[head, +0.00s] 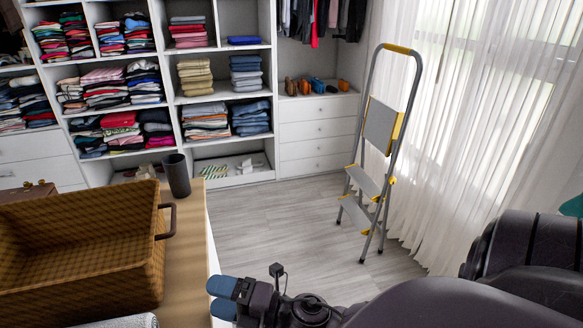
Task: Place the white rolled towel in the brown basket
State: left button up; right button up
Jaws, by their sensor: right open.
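The brown basket (112,273) is a woven open box with a dark handle on its right side. It sits on the wooden counter at the lower left, and the part of its inside that shows looks empty. A whitish, ribbed roll (125,322), likely the white rolled towel, shows only its top at the bottom edge, in front of the basket. My right gripper (221,298) is at the bottom centre, right of the basket and the roll. Its blue-tipped fingers are open and nothing shows between them. My left gripper is out of the picture.
A dark cylindrical cup (177,175) stands behind the basket on the counter (188,250). White cubby shelves (218,55) with folded clothes line the back. A folding step ladder (381,140) stands by the curtained window. The grey floor (290,225) between is clear.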

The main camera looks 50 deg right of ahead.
jog(key=s+d+f+m+h, duration=0.3)
jog(key=d+f+m+h, duration=0.2)
jog(key=m, duration=0.8)
notch_tip(320, 180, down, 4)
jog(key=h, duration=0.2)
jog(key=shift+s+d+f+m+g+h, duration=0.2)
jog(key=shift+s+d+m+g+h, duration=0.1)
jog(key=shift+d+m+g+h, duration=0.1)
jog(key=s+f+m+g, duration=0.1)
jog(key=s+f+m, duration=0.1)
jog(key=f+m, duration=0.1)
jog(key=s+f+m+g+h, duration=0.1)
jog(key=s+f+m+g, duration=0.1)
jog(key=s+f+m, duration=0.1)
jog(key=s+f+m+g, duration=0.2)
jog(key=s+f+m, duration=0.1)
jog(key=f, duration=0.1)
jog(key=shift+d+h, duration=0.3)
jog(key=shift+h, duration=0.1)
jog(key=shift+c, duration=0.2)
jog(key=shift+w, duration=0.1)
